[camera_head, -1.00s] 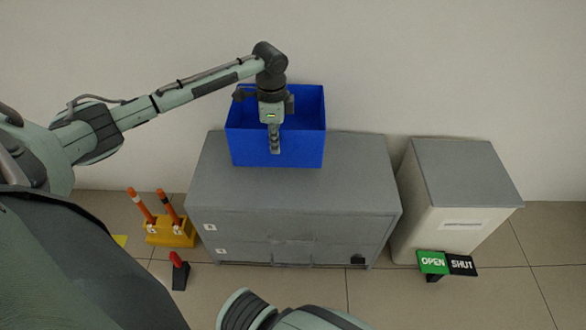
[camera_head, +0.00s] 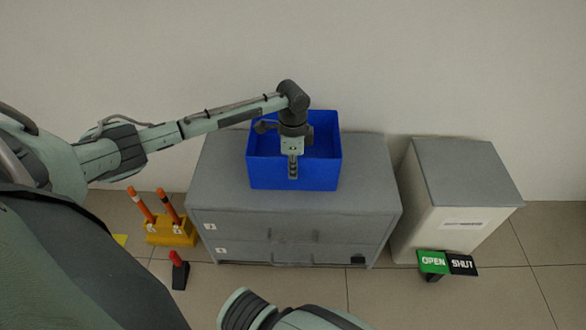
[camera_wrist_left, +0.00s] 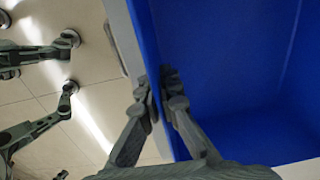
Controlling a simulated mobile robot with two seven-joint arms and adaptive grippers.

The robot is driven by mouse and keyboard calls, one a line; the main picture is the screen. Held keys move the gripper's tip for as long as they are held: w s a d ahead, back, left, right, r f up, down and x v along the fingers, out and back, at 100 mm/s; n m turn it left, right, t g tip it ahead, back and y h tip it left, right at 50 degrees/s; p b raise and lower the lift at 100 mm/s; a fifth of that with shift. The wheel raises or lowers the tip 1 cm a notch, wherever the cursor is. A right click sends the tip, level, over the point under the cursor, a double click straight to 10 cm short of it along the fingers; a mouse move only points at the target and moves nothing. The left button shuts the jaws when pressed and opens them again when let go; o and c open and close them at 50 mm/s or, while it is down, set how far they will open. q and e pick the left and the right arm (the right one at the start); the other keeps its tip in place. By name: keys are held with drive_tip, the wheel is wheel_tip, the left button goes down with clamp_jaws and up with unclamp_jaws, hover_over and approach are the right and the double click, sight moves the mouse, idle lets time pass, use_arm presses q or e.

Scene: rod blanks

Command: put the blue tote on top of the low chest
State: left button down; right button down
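The blue tote (camera_head: 265,175) is over the top of the low grey chest (camera_head: 225,175), upright and open at the top. I cannot tell whether its base touches the chest top. My left gripper (camera_head: 293,174) is at the tote's near wall. In the left wrist view the fingers (camera_wrist_left: 160,82) straddle the rim of the blue tote wall (camera_wrist_left: 235,75), one inside and one outside, closed on it. The tote looks empty where its inside shows. My right arm shows at the bottom of the head view, but its gripper is out of sight.
A pale cabinet with a grey top (camera_head: 450,205) stands right of the chest, with an OPEN/SHUT sign (camera_head: 447,263) before it. At left are a yellow holder (camera_head: 172,232) with orange-tipped rods and a red-topped dark block (camera_head: 180,272). The chest top is otherwise clear.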

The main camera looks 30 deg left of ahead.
use_arm(q)
drive_tip(key=c, duration=2.2)
unclamp_jaws()
drive_tip(key=shift+f, duration=0.1)
drive_tip(key=o, duration=0.5)
use_arm(e)
drive_tip(key=shift+s+f, duration=0.4)
